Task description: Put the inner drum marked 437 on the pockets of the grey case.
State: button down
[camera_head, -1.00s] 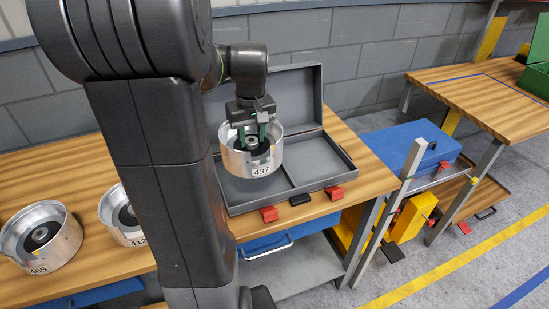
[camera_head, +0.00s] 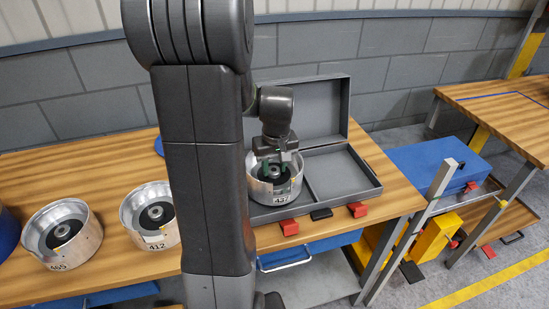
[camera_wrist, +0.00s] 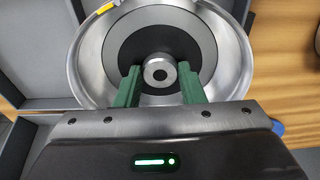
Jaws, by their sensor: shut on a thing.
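The inner drum marked 437 (camera_head: 284,190) is a silver cylinder with a dark hub inside. It is upright at the left compartment of the open grey case (camera_head: 340,205) in the head view. My gripper (camera_head: 275,170) is shut on its hub from above. In the wrist view the green fingers of my gripper (camera_wrist: 160,85) sit on both sides of the hub, inside the drum (camera_wrist: 232,60). The drum hides most of that left compartment, and I cannot tell whether it touches the floor of the case. The right compartment is empty.
Drum 412 (camera_head: 135,208) and drum 465 (camera_head: 92,243) stand on the wooden table (camera_head: 110,165) at left. The case lid stands open at the back. Red latches (camera_head: 357,210) stick out at its front edge. A blue case (camera_head: 440,165) lies to the right.

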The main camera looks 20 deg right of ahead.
aim_at(276, 174)
jog(key=shift+w+f, duration=0.1)
jog(key=shift+f, duration=0.6)
jog(key=c, duration=1.4)
grip_release()
jog(key=shift+f, duration=0.25)
jog(key=o, duration=0.5)
jog(key=shift+c, duration=0.2)
jog(key=shift+r, duration=0.15)
notch_tip(276, 174, up, 12)
jog(key=s, duration=0.1)
jog(key=shift+s, duration=0.35)
